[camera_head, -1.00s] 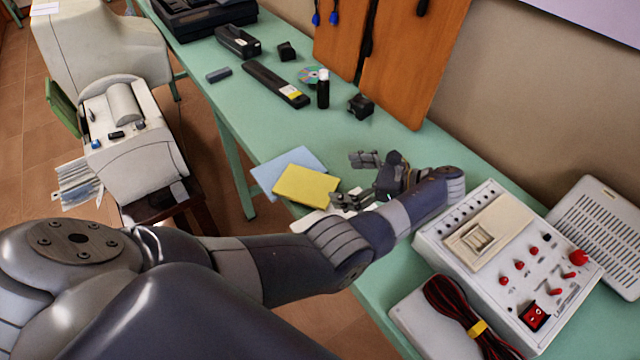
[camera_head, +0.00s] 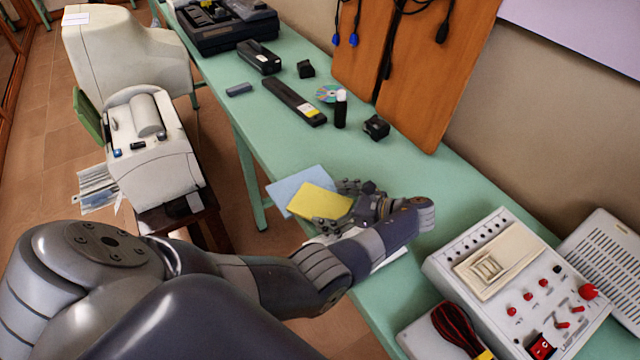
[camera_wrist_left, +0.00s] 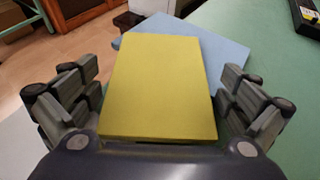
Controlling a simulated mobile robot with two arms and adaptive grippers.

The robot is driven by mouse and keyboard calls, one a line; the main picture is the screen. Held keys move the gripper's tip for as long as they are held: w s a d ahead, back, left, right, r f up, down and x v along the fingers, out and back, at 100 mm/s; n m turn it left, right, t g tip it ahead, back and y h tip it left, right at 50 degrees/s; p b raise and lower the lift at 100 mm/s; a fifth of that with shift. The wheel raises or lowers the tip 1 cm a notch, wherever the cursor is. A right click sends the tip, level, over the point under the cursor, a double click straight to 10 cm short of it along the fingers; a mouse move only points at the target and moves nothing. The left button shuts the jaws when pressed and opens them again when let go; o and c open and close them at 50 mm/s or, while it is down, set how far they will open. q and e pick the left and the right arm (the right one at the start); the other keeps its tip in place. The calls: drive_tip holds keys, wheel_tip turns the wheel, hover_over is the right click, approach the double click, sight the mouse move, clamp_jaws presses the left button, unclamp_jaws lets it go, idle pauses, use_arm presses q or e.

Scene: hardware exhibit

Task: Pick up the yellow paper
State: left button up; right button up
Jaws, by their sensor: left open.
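The yellow paper (camera_head: 318,202) lies partly on top of a light blue paper (camera_head: 284,190) near the front edge of the green table. My left gripper (camera_head: 336,204) is at the right end of the yellow paper, with its fingers open on either side of it. In the left wrist view the yellow paper (camera_wrist_left: 160,85) sits between the two spread fingers of my left gripper (camera_wrist_left: 158,108), with gaps on both sides. The blue paper (camera_wrist_left: 228,58) shows behind it. My right gripper is not in view.
A white sheet (camera_head: 392,254) lies under my left forearm. A white instrument with red knobs (camera_head: 500,285) stands to the right. A black bottle (camera_head: 340,110), a small black block (camera_head: 376,127) and a long black bar (camera_head: 294,102) are farther back. The table between is clear.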

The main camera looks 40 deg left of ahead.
use_arm(q)
drive_tip(key=c, duration=1.1)
